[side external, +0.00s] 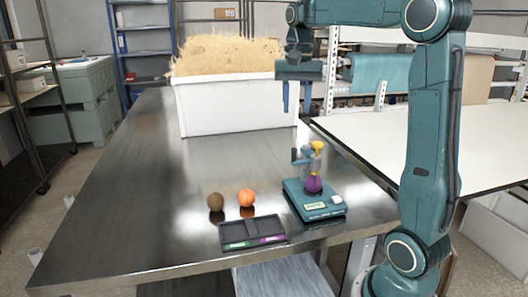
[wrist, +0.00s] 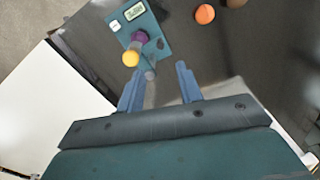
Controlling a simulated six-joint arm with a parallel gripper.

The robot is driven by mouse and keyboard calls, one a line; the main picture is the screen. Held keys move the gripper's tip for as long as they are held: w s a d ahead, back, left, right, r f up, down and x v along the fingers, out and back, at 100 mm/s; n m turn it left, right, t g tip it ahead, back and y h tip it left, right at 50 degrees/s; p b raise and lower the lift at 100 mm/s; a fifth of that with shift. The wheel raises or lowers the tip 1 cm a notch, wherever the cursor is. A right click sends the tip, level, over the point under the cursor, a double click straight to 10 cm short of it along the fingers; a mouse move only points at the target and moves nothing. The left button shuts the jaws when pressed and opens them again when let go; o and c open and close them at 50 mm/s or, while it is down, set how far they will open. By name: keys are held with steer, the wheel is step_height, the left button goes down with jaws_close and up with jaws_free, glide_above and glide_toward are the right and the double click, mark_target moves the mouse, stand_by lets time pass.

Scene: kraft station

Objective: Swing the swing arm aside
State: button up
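The swing arm (side external: 316,158) stands up from the back of a small teal device (side external: 318,208) on the metal table. It has a yellow knob (side external: 317,146) on top, which also shows in the wrist view (wrist: 131,58). A purple rounded piece (side external: 313,184) sits on the device at the swing arm and shows beside the knob in the wrist view (wrist: 139,37). My gripper (side external: 296,100) is open and empty, raised above the table and apart from the device. In the wrist view its fingers (wrist: 160,72) point toward the device. The exact joint of the swing arm is too small to tell.
An orange ball (side external: 247,198) and a brown ball (side external: 216,201) sit left of the device. A dark two-part tray (side external: 252,233) lies in front of them. A white bin (side external: 225,108) full of straw-like shreds stands behind. The table's left side is clear.

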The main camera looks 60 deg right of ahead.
mark_target(295, 148)
step_height(295, 148, down, 13)
steer(key=shift+f, duration=0.1)
stand_by(0.6)
jaws_close()
